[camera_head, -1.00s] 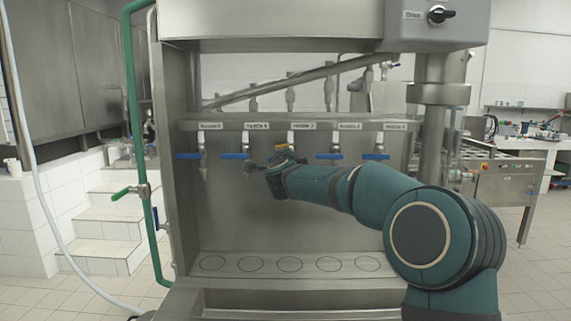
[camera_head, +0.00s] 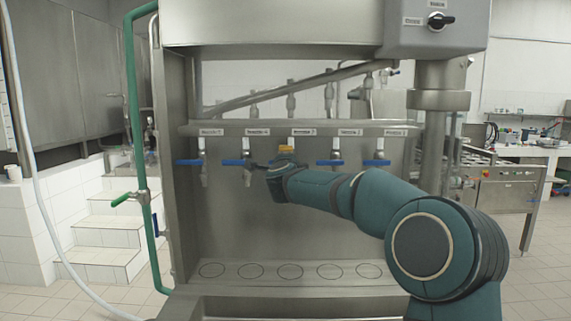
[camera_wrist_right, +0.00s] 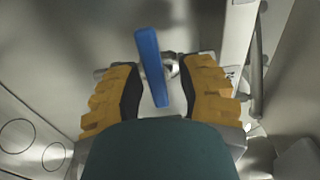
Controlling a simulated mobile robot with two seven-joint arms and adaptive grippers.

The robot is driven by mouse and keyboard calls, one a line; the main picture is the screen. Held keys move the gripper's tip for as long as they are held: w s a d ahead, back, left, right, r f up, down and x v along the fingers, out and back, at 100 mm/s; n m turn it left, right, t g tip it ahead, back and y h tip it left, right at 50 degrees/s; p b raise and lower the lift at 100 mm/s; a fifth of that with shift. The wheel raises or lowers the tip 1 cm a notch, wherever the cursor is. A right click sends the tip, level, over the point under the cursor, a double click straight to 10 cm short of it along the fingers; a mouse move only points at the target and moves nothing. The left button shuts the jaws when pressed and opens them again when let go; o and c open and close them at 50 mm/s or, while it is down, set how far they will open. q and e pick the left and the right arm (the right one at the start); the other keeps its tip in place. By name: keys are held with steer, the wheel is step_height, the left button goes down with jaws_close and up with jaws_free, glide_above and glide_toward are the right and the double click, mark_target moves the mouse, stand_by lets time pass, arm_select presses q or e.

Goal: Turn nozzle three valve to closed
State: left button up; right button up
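The nozzle three valve is the middle one of the row, under the white label (camera_head: 303,132). In the head view its handle is hidden behind my right gripper (camera_head: 284,160). In the right wrist view a blue lever handle (camera_wrist_right: 150,60) lies between the two yellow and black fingers of my right gripper (camera_wrist_right: 165,92). The fingers are apart, with a gap on each side of the handle, and do not appear to grip it. The handle's metal valve body (camera_wrist_right: 172,64) shows behind it. My left gripper is not in view.
Neighbouring blue handles stand horizontal: nozzle four (camera_head: 236,162) close to the left, nozzle two (camera_head: 330,162) to the right. The steel filler base (camera_head: 225,270) below has several marked circles and no cups. A green pipe (camera_head: 137,120) runs down the left side.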

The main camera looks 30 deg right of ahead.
steer(key=shift+f, duration=0.1)
steer(key=shift+s+a, duration=0.2)
steer(key=v, duration=1.1)
steer(key=shift+s, duration=0.3)
